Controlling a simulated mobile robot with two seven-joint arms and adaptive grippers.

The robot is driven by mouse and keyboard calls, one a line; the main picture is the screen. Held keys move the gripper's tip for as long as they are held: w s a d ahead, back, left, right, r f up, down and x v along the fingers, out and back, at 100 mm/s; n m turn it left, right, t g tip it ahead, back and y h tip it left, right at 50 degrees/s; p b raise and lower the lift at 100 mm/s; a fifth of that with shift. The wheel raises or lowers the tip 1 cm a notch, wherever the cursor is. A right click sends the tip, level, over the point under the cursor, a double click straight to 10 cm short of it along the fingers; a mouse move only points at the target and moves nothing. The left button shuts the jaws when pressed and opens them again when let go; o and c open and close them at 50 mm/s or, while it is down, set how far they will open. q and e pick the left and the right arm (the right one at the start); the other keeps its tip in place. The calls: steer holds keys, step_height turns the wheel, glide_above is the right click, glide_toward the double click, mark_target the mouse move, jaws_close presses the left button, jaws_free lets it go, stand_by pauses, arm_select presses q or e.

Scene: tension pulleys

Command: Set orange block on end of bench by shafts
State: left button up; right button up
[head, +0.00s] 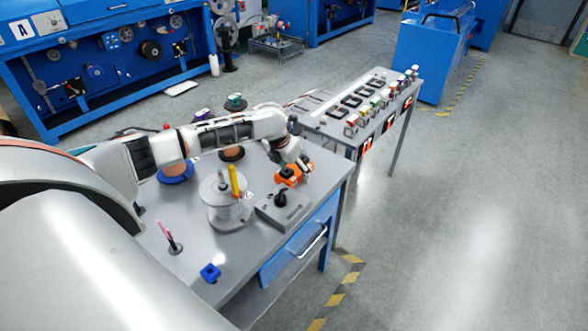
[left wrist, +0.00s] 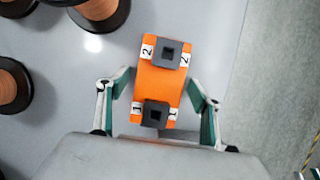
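The orange block (head: 290,173) is near the right far corner of the grey bench top (head: 215,165). In the left wrist view the orange block (left wrist: 160,82) carries two dark square sockets and number labels 1 and 2. My left gripper (head: 303,166) is over the block. In the left wrist view its two fingers (left wrist: 160,76) stand on either side of the block, with narrow gaps, and look open. The block lies slightly turned between them. Whether it touches the bench is hard to tell. A thin pink rod (head: 167,235) stands on the near left of the bench. My right gripper is out of view.
A grey spool with a yellow upright piece (head: 234,180) and a grey box with a black knob (head: 283,207) stand close to the block. A second table (head: 372,95) with small items stands beyond.

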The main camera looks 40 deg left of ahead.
arm_select(q)
steer(key=p+v, duration=0.1)
steer(key=v, duration=1.1)
steer(key=shift+r+p, duration=0.1)
steer(key=shift+p, duration=0.3)
